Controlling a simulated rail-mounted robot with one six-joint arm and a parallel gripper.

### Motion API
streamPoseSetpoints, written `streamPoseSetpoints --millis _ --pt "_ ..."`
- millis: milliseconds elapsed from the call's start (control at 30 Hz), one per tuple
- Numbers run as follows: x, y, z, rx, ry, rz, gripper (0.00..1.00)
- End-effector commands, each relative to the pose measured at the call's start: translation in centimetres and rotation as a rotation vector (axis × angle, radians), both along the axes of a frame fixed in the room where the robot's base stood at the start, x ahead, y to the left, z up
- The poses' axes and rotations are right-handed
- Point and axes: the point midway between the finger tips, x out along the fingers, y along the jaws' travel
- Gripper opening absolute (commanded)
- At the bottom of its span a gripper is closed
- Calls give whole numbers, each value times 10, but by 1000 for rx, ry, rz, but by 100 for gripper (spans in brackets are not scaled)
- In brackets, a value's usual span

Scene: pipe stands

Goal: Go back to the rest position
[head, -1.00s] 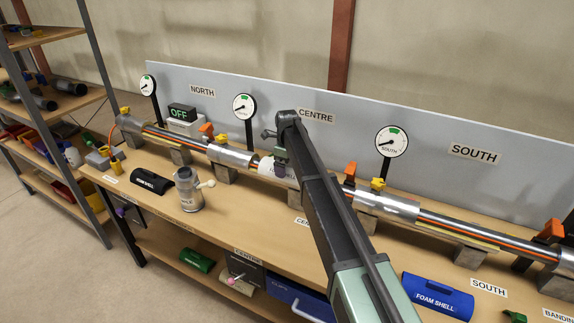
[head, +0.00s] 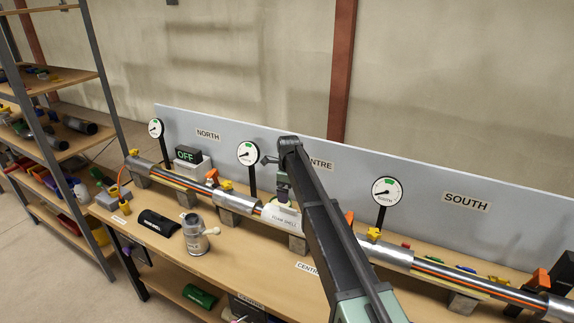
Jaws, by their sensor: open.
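My arm reaches from the lower right up to the centre of the pipe run. My gripper (head: 284,193) points down at the arm's far end, open, just above a white foam shell (head: 283,217). Whether the fingertips still touch the shell's top cannot be told. My arm hides part of the pipe and of the CENTRE sign (head: 321,164).
A grey backboard (head: 420,190) with several gauges stands behind the pipe. A metal can (head: 195,238) and a black foam shell (head: 158,223) stand on the bench front. A loaded shelf rack (head: 60,78) is at left. Space above the backboard is clear.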

Motion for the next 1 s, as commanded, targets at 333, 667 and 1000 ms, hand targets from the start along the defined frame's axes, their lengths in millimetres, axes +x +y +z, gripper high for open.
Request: streamPoseSetpoints --millis 333,667,1000 --pt "-176 -58 -11 0 0 1395 100" --pt "-394 -142 -34 -1 0 1985 100" --pt "-395 -152 -36 0 1 1955 100"
